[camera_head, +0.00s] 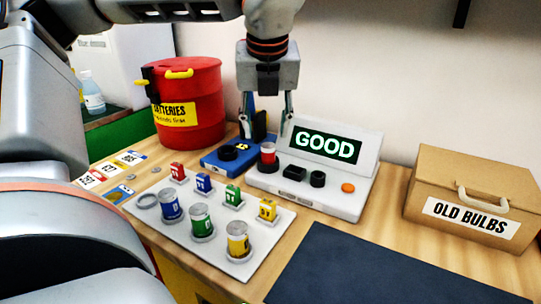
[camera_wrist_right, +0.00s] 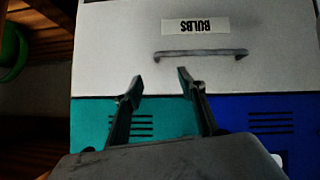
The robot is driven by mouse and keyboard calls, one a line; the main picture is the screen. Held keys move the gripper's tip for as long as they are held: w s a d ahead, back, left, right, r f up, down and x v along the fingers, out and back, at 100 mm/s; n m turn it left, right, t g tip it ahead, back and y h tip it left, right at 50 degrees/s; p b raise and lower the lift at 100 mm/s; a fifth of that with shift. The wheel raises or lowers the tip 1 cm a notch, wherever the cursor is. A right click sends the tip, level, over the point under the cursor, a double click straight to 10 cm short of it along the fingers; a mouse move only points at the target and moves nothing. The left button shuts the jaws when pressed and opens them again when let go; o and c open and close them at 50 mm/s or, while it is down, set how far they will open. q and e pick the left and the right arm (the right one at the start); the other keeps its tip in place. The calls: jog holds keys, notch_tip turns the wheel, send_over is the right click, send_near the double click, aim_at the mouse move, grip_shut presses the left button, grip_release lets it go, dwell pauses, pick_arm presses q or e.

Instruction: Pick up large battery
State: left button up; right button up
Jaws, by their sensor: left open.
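A large red-and-white battery (camera_head: 267,152) stands upright at the left end of the white tester (camera_head: 330,199), whose screen reads GOOD. My left gripper (camera_head: 266,122) points down above this battery, with its fingers apart and nothing visible between them. Other large batteries, blue (camera_head: 170,205), green (camera_head: 200,220) and yellow (camera_head: 237,239), stand in the white tray (camera_head: 262,252). An empty round holder (camera_head: 146,201) is at the tray's left end. My right gripper (camera_wrist_right: 160,78) shows in the right wrist view with fingers apart and empty, in front of a drawer labelled BULBS (camera_wrist_right: 205,70).
A red BATTERIES drum (camera_head: 190,105) stands at the back left. A blue device (camera_head: 225,160) sits beside the tester. Small coloured batteries are in the tray's back row. An OLD BULBS box (camera_head: 465,195) is on the right. A dark mat (camera_head: 385,270) lies clear in front.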

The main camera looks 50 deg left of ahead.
aim_at(268, 145)
pick_arm(q)
jog(key=x, duration=0.5)
jog(key=shift+w+d+f+b, duration=0.15)
jog(key=shift+d+f+b, duration=0.05)
jog(key=shift+f+b, duration=0.1)
jog(key=shift+r, duration=0.1)
grip_shut()
